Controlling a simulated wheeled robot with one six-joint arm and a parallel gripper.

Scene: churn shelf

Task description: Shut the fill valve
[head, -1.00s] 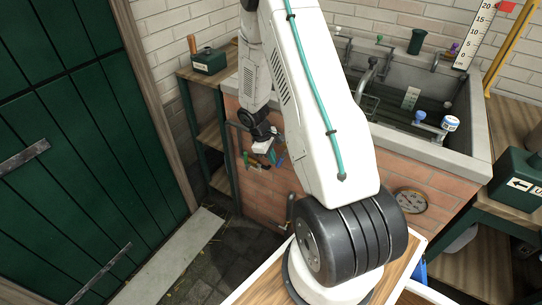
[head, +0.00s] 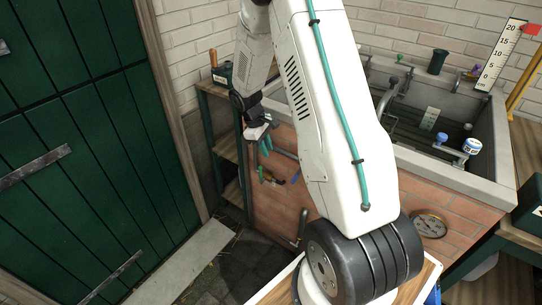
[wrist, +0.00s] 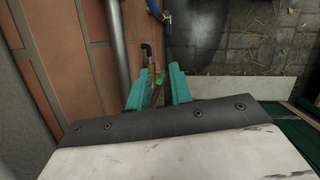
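A small brass valve with a green handle (head: 270,177) sits on the front of the brick basin wall, low and left of the middle in the head view. No label is legible, so I cannot tell for certain that this is the fill valve. My gripper (head: 262,145) has teal fingers and hangs just above the valve in the head view. The fingers (wrist: 160,88) stand apart with nothing seen between them touching either one.
A blue handle (head: 296,177) lies right of the valve, and a grey pipe (wrist: 118,42) runs along the bricks. The basin (head: 450,178) holds several coloured knobs. A wooden shelf (head: 228,147) and green door (head: 110,150) stand left.

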